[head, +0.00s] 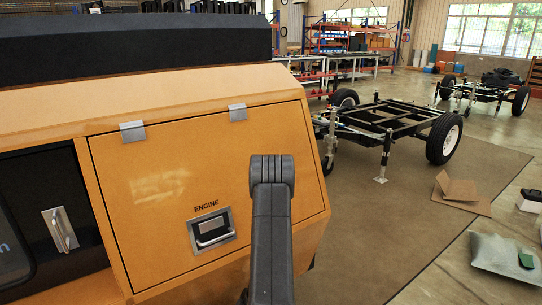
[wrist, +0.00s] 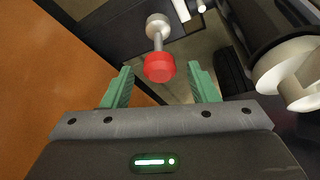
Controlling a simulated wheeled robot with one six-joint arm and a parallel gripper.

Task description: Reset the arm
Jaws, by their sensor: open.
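My gripper (wrist: 161,74) shows in the wrist view with its two green fingers spread wide apart. No object is held between them. A red cylindrical knob (wrist: 160,68) on a metal rod with a pale round end appears beyond the gap between the fingers; how far off it is, I cannot tell. In the head view my dark grey arm rises in front of the orange light tower cabinet (head: 150,185), overlapping the lower right of its engine door. The gripper itself cannot be made out in the head view.
The engine door has a latch handle (head: 212,231) and is shut. A wheeled black chassis (head: 385,122) stands on a brown mat (head: 380,225) to the right. Cardboard (head: 460,192) and a plastic-wrapped item (head: 503,258) lie on the right. An orange panel (wrist: 45,85) fills the wrist view's left side.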

